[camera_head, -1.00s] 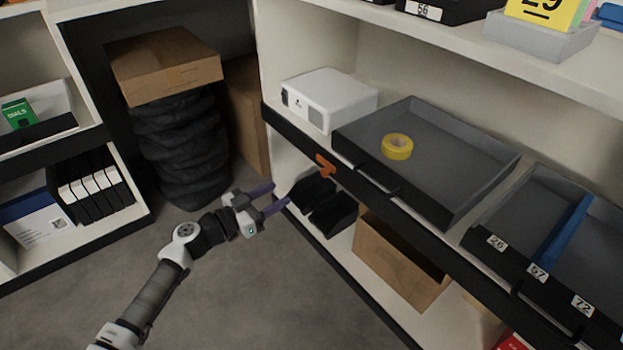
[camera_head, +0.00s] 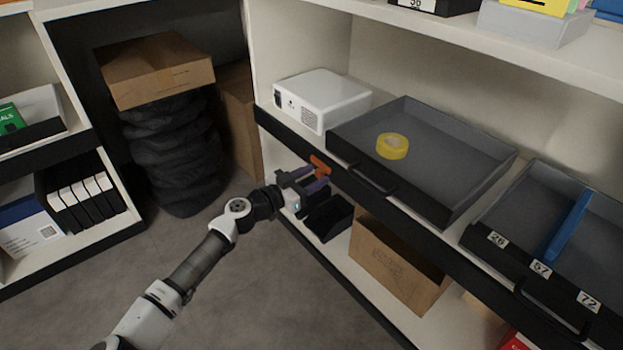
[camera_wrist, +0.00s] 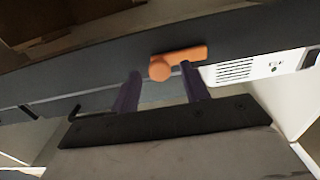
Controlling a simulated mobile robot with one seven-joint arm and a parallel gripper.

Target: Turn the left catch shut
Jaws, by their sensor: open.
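The left catch is an orange turn-piece (camera_head: 320,165) on the black front edge of the shelf, left of the grey tray. In the wrist view the orange catch (camera_wrist: 178,62) has a round hub at its left end and a bar reaching to the right, nearly along the edge. My gripper (camera_head: 313,180) is open in front of the shelf edge, close to the catch. In the wrist view its two purple fingers (camera_wrist: 160,90) point toward the edge, with the catch just beyond and between their tips. I cannot tell whether they touch it.
The grey tray (camera_head: 462,192) with a yellow tape roll (camera_head: 392,146) stands on the shelf beside a white box (camera_head: 335,100). Below are black bins (camera_head: 328,218) and a brown carton (camera_head: 385,270). The floor (camera_head: 250,300) in front is clear.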

